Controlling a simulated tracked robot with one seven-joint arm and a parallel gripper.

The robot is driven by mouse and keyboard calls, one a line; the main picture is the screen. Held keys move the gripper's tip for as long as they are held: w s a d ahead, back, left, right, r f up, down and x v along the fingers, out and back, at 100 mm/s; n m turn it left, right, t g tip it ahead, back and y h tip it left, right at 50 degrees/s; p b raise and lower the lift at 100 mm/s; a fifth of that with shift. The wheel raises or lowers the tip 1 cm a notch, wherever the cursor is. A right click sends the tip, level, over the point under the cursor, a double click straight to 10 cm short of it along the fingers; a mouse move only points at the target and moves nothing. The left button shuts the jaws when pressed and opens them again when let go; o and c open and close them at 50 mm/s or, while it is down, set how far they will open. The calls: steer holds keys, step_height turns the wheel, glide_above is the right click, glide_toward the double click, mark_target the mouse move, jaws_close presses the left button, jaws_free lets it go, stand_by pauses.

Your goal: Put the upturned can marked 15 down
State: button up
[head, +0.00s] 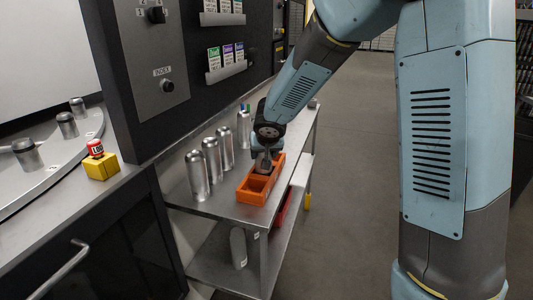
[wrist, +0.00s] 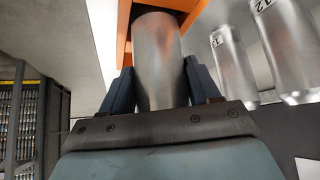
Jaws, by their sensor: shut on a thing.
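My gripper (head: 266,151) is over the far part of an orange tray (head: 252,191) on the metal side table. In the wrist view my gripper (wrist: 160,88) is shut on a plain silver can (wrist: 158,50), with one dark finger on each side of it. The can's far end lies within the opening of the orange tray (wrist: 124,35); I cannot tell whether it touches the tray's floor. No number shows on the held can from here. In the head view my gripper mostly hides it.
Several silver cans (head: 197,175) stand in a row left of the tray on the metal table (head: 218,208). In the wrist view, cans marked 13 (wrist: 233,65) and 12 (wrist: 288,45) are close by. A red button on a yellow box (head: 100,162) is at left. The tray's near compartment looks empty.

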steer(key=o, duration=1.1)
steer(key=v, duration=1.2)
steer(key=s+d+r+m+h, duration=0.1)
steer(key=s+d+r, duration=0.2)
steer(key=s+d, duration=0.3)
steer(key=s+d+r+h, duration=0.1)
steer(key=s+d+r, duration=0.25)
steer(key=d, duration=0.45)
steer(key=s+d+g, duration=0.1)
steer(key=s+d, duration=0.2)
steer(key=s, duration=0.5)
steer(key=s+d+g+y, duration=0.1)
steer(key=s+d, duration=0.2)
steer(key=s, duration=0.5)
steer(key=shift+d, duration=0.4)
